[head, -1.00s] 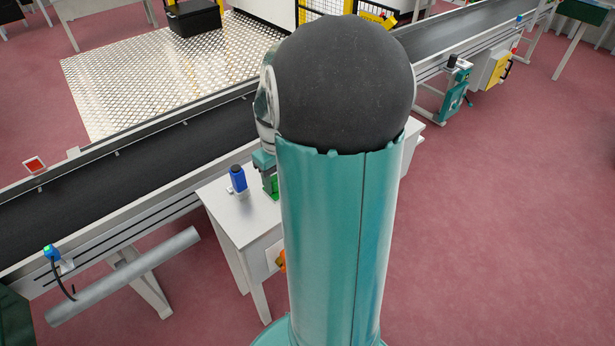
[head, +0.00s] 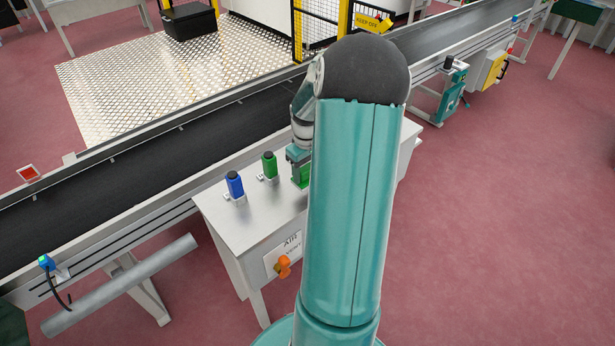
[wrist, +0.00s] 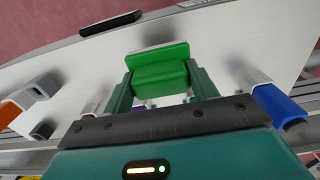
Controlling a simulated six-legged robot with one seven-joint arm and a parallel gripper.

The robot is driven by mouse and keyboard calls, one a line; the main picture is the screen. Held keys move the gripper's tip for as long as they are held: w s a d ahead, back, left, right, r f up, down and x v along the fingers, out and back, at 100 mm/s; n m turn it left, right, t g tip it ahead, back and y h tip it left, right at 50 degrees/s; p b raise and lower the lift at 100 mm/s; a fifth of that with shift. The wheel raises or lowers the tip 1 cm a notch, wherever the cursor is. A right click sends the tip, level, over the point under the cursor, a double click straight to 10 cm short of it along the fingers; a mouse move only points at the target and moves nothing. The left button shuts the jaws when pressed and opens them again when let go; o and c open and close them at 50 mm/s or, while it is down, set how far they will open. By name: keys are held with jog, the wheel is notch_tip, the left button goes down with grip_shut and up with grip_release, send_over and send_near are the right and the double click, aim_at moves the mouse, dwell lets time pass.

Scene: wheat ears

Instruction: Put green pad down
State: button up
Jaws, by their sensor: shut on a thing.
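In the wrist view a green pad (wrist: 160,74) sits between the two dark green fingers of my gripper (wrist: 161,84), which are shut on it. A pale strip lines its far edge. In the head view my gripper (head: 301,175) is over the white table (head: 262,222), partly behind my arm, and the held pad cannot be told apart from the green fingers. I cannot tell whether the pad touches the tabletop.
A blue black-topped item (head: 235,186) and a similar green one (head: 269,166) stand on the table left of my gripper. A conveyor (head: 150,150) runs behind. Orange (wrist: 12,112) and blue (wrist: 278,104) parts flank the gripper in the wrist view.

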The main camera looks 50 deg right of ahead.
aim_at(308, 177)
jog(key=shift+w+d+f, duration=0.25)
jog(key=shift+d+f, duration=0.2)
jog(key=shift+f, duration=0.15)
jog(key=shift+d+f, duration=0.15)
jog(key=shift+f, duration=1.55)
jog(key=shift+f, duration=0.1)
jog(key=o, duration=1)
jog(key=shift+c, duration=0.2)
notch_tip(308, 177, up, 12)
jog(key=shift+w+f, duration=0.1)
jog(key=shift+r, duration=0.3)
